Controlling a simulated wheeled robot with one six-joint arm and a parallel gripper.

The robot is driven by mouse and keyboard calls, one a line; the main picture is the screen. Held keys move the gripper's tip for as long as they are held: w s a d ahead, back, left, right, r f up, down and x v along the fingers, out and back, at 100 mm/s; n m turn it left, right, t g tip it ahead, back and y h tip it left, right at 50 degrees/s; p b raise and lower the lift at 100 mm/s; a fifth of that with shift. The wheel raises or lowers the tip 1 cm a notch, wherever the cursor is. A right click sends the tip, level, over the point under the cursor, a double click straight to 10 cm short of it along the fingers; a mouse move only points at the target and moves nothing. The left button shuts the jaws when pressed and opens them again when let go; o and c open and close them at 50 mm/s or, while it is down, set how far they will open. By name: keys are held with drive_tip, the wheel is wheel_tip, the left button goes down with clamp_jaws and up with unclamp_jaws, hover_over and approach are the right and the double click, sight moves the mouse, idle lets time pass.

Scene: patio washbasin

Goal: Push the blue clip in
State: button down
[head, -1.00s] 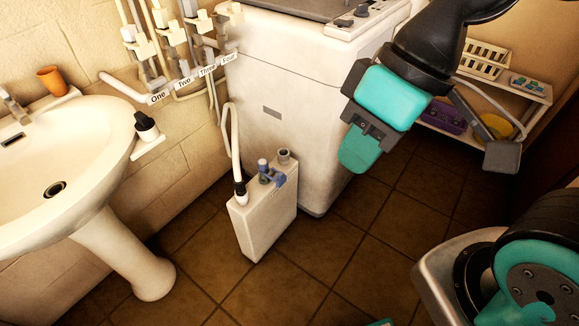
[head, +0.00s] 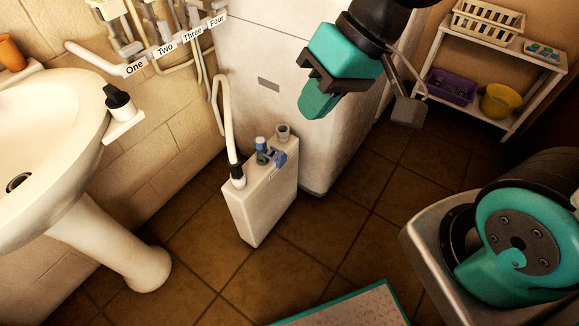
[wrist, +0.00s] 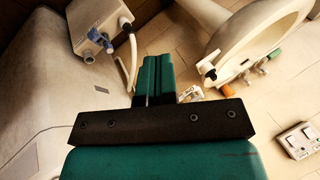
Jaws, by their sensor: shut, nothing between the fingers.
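The blue clip (head: 272,155) sits on top of a slim white box (head: 262,200) that stands on the floor in front of the washing machine. A white hose with a black end joins the box beside the clip. The clip also shows in the wrist view (wrist: 88,58), on the box (wrist: 92,25) at upper left. My gripper (head: 314,108) is above and to the right of the clip in the head view, apart from it. Its teal fingers (wrist: 154,65) are together and empty in the wrist view. How far the clip sits in cannot be told.
The washing machine (head: 255,50) stands behind the box. A washbasin (head: 55,130) with a pedestal is at left, with labelled pipes (head: 170,48) above. A shelf (head: 500,70) with baskets is at right. A green-edged mat (head: 350,308) lies in front; the tiled floor between is clear.

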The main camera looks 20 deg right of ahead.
drive_tip(key=w+d+f+m+t+b, duration=0.2)
drive_tip(key=w+d+f+m+b, duration=0.2)
drive_tip(key=f, duration=0.8)
drive_tip(key=w+d+f+m+t+b, duration=0.2)
drive_tip(key=w+f+m+b, duration=0.3)
drive_tip(key=f+b, duration=0.3)
drive_tip(key=w+d+f+m+t+b, duration=0.2)
drive_tip(key=w+d+f+m+b, duration=0.3)
drive_tip(key=f, duration=1.1)
drive_tip(key=shift+w+d+f+b, duration=0.2)
drive_tip(key=shift+w+d+b, duration=0.15)
drive_tip(key=shift+w+b, duration=0.5)
drive_tip(key=shift+s, duration=0.15)
drive_tip(key=b, duration=0.4)
approach(284, 158)
drive_tip(key=x, duration=0.5)
drive_tip(key=shift+a+f, duration=0.25)
drive_tip(key=shift+f, duration=0.2)
drive_tip(key=shift+w+a, duration=0.25)
drive_tip(key=shift+w, duration=0.05)
